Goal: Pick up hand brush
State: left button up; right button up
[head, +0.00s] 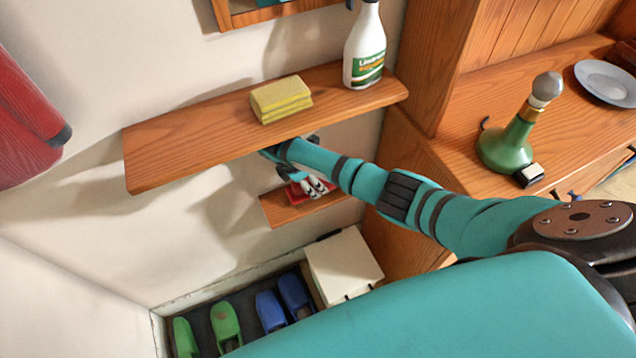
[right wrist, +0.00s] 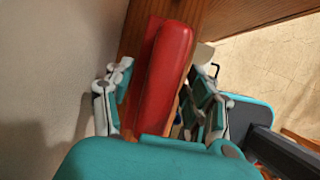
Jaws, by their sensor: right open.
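The hand brush, a long red object with a rounded end, shows in the right wrist view (right wrist: 171,62). It lies on a small wooden lower shelf (right wrist: 132,40). A bit of its red shows in the head view (head: 296,197), under the wide upper shelf. My right gripper (right wrist: 160,95) is open, with one finger on each side of the red body; I cannot tell whether they touch it. In the head view the right gripper (head: 314,186) is partly hidden by the upper shelf. My left gripper is not in view.
The upper shelf (head: 190,143) bears a yellow sponge (head: 281,99) and a spray bottle (head: 365,50), close above my right forearm. A wooden cabinet (head: 440,60) with a green bottle (head: 507,145) stands right. A white box (head: 343,265) and green and blue shoes (head: 225,322) are below.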

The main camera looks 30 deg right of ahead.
jog(key=shift+c, duration=0.2)
grip_shut()
jog(key=shift+r, duration=0.15)
jog(key=shift+r, duration=0.4)
jog(key=r, duration=0.1)
jog(key=s+r, duration=0.1)
jog(key=r, duration=0.1)
jog(key=shift+a, duration=0.2)
jog(key=s+a, duration=0.2)
jog(key=s, duration=0.5)
jog(key=s+a+r+p, duration=0.1)
jog(key=s+a, duration=0.2)
jog(key=s, duration=0.4)
jog(key=shift+a+r, duration=0.25)
jog(key=shift+w, duration=0.1)
